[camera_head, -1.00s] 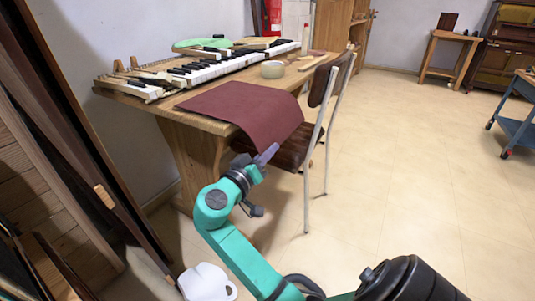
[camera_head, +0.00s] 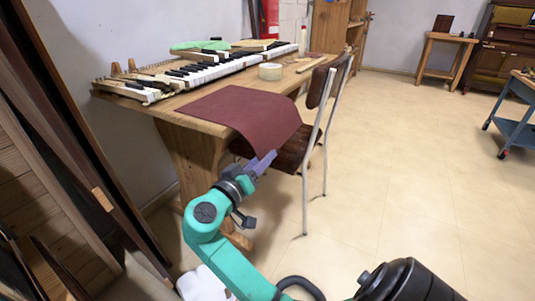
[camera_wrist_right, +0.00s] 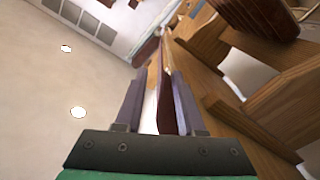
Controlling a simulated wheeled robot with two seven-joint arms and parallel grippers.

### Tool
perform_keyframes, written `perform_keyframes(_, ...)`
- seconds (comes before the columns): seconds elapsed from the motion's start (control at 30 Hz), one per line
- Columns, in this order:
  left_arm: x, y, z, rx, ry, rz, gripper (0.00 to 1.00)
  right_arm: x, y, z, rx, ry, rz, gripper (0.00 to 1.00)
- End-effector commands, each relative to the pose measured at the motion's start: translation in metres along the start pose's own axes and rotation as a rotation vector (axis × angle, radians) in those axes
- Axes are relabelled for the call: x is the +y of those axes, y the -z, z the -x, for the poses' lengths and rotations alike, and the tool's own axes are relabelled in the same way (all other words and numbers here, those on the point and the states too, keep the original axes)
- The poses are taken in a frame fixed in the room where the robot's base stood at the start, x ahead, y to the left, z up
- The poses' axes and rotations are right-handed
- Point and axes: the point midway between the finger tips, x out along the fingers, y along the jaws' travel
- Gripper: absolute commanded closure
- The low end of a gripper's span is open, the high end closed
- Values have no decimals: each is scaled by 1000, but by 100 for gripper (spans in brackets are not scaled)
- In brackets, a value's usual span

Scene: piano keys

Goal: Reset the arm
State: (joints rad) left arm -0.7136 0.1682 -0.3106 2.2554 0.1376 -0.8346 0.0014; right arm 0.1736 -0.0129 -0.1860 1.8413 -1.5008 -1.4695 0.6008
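My right gripper (camera_head: 265,160) shows in the camera_head view at the end of my teal arm. It is in front of the table, by the lower edge of the dark red sheet (camera_head: 245,108) in that view. Its two purple fingers stand apart. In the right wrist view the fingers (camera_wrist_right: 158,80) also stand apart, with a dark red strip (camera_wrist_right: 166,108) showing between them. I cannot tell whether the gripper touches the sheet. My left gripper is not in view.
The wooden table (camera_head: 195,128) holds piano keys (camera_head: 205,72), a tape roll (camera_head: 270,71) and a green cloth (camera_head: 200,45). A chair (camera_head: 318,110) stands close beside my right gripper. Open floor (camera_head: 420,180) lies to the right.

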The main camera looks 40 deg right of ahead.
Motion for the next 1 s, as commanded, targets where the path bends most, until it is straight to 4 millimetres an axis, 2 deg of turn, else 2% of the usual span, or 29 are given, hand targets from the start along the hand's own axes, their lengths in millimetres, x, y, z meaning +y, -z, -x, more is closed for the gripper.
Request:
perform_keyframes(0.2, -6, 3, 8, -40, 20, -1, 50, 0, 1, 60, -1, 4, 0, 62)
perform_keyframes(0.33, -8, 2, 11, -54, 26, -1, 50, 0, 0, 84, -1, 1, 1, 62)
perform_keyframes(0.5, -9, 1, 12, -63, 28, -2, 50, 0, 0, 93, 0, -1, -1, 62)
perform_keyframes(0.63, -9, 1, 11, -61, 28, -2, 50, 0, 0, 93, 0, 0, 1, 62)
perform_keyframes(0.7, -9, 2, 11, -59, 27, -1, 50, -6, -7, 90, -12, 32, 22, 62)
perform_keyframes(0.77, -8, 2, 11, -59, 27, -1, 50, -20, -24, 83, -38, 109, 74, 62)
perform_keyframes(0.83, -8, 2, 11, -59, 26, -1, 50, -48, -60, 76, -92, 272, 168, 62)
perform_keyframes(0.87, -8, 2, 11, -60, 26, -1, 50, -62, -81, 75, -119, 364, 214, 62)
perform_keyframes(0.9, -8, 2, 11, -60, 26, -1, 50, -81, -111, 77, -157, 500, 273, 62)
perform_keyframes(1.0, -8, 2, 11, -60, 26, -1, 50, -116, -179, 101, -238, 830, 364, 62)
